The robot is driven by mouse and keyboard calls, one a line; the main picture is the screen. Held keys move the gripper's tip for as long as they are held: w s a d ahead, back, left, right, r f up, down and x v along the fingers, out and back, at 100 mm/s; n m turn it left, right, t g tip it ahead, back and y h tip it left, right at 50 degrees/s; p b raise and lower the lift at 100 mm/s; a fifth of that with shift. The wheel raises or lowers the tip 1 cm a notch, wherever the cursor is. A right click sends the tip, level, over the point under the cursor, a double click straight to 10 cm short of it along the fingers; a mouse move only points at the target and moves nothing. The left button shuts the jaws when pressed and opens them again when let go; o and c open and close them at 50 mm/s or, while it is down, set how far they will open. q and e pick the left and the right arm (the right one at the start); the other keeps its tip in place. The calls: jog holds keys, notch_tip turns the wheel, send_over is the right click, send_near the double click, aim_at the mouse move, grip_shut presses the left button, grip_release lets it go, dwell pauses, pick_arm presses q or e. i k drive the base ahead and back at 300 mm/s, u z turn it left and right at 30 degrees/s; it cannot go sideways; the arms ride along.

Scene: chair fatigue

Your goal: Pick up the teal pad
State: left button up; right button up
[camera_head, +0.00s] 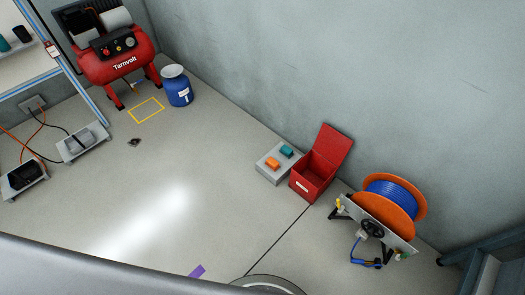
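A small teal pad (287,151) lies on a low grey block (264,172) on the floor near the wall, right of the picture's middle. An orange pad (272,163) lies on the same block, just in front and to the left of the teal one, with a small gap between them. Neither of my grippers shows in the head view.
An open red box (307,185) with a raised lid stands just right of the block. A cable reel (390,207) is further right. A red compressor (117,60) and a blue canister (177,88) stand at upper left. The floor in the middle is clear.

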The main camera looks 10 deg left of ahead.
aim_at(287, 151)
jog(key=u, duration=1.25)
jog(key=i, duration=3.2)
jog(key=z, duration=3.95)
jog(key=i, duration=0.5)
jog(key=z, duration=0.1)
